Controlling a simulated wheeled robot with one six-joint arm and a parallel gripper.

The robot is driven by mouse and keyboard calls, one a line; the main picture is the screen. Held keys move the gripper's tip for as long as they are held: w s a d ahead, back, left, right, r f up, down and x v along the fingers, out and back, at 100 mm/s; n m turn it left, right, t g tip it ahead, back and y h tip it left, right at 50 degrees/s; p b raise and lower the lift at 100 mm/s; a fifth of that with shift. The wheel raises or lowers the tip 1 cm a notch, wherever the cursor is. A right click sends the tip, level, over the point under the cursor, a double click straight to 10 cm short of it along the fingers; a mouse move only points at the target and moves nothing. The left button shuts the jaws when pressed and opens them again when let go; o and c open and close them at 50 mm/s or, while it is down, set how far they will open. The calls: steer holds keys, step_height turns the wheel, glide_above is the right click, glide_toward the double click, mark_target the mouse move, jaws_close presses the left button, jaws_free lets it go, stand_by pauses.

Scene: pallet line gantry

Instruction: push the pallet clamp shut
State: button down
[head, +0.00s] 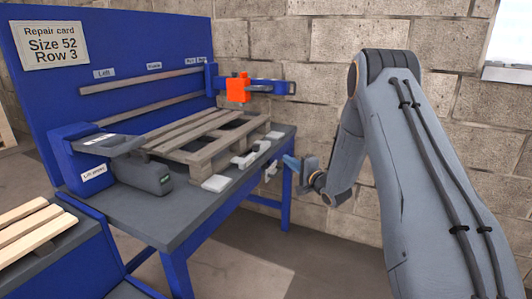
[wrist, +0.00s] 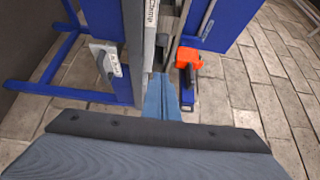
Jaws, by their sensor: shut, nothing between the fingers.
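My gripper (head: 291,162) is shut and empty, beside the front right corner of the blue bench. In the wrist view its blue fingers (wrist: 163,90) are together, pointing at the bench's grey edge. Pale grey fittings (head: 250,154) sit along the front edge of the bench top, beside the slatted wooden pallet (head: 205,135). I cannot tell which part is the clamp's moving piece or how far it is closed. Contact between fingers and bench is unclear.
An orange block (head: 238,88) sits on a blue arm at the bench's back right; it also shows in the wrist view (wrist: 187,60). A white plate (head: 271,171) hangs below the bench edge. A grey tool (head: 145,174) lies at left. Floor in front is clear.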

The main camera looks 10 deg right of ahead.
steer(key=shift+w, duration=0.1)
steer(key=s+a+p+x, duration=0.1)
steer(key=a+x, duration=0.1)
steer(key=x, duration=1)
steer(key=shift+w+a+p, duration=0.3)
steer(key=shift+a, duration=0.2)
steer(key=shift+w, duration=0.1)
